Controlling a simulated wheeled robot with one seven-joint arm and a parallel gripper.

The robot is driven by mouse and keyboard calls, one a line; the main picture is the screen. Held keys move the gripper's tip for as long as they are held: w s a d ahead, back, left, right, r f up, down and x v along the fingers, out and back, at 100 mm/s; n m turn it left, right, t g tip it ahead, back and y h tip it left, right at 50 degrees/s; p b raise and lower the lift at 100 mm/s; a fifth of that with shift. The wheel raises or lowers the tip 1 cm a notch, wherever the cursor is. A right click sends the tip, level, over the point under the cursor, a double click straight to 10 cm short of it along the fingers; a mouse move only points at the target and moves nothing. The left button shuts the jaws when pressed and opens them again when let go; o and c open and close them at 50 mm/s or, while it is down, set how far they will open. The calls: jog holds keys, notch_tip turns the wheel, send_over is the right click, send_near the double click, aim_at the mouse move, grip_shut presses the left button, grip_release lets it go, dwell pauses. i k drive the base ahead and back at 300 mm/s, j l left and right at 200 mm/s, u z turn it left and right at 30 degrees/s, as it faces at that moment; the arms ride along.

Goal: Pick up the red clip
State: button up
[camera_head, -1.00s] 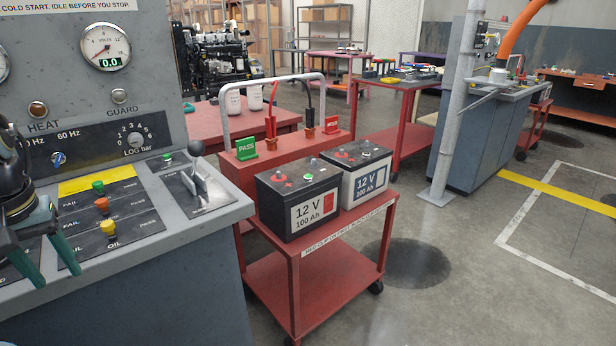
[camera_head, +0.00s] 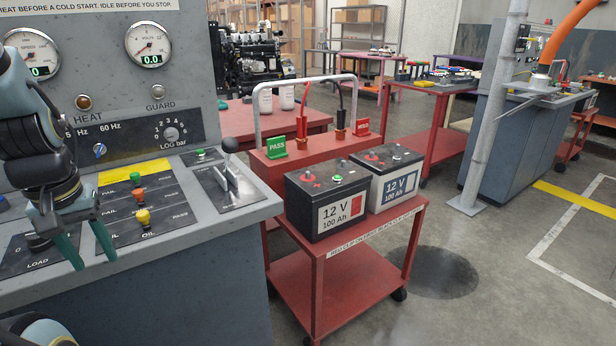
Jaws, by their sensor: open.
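The red clip (camera_head: 301,126) stands upright in a small holder on the red box at the back of the red cart, beside the green PASS sign. A black clip (camera_head: 340,119) stands to its right on the same box. My gripper (camera_head: 92,252) is at the left, over the grey control console. Its two green fingers point down and are spread wide with nothing between them. It is well to the left of the red clip and apart from it.
Two 12 V batteries (camera_head: 327,204) stand on the red cart (camera_head: 318,268) in front of the clips. A grey rail (camera_head: 257,118) arches behind them. The console (camera_head: 190,235) with knobs and a lever (camera_head: 230,160) lies between my gripper and the cart. Open floor is to the right.

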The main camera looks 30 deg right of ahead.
aim_at(302, 124)
jog(key=l+u, duration=0.15)
jog(key=u, duration=0.55)
jog(key=k+l+u, duration=0.1)
jog(key=l+u, duration=0.25)
jog(key=k+l+u, duration=0.2)
jog(key=l+u, duration=0.15)
jog(key=k+l+u, duration=0.45)
jog(key=l+u, duration=0.2)
jog(key=k+l+u, duration=0.5)
jog(key=k+u, duration=0.55)
jog(key=k, duration=0.15)
jog(key=k+l, duration=0.1)
jog(key=k, duration=2.2)
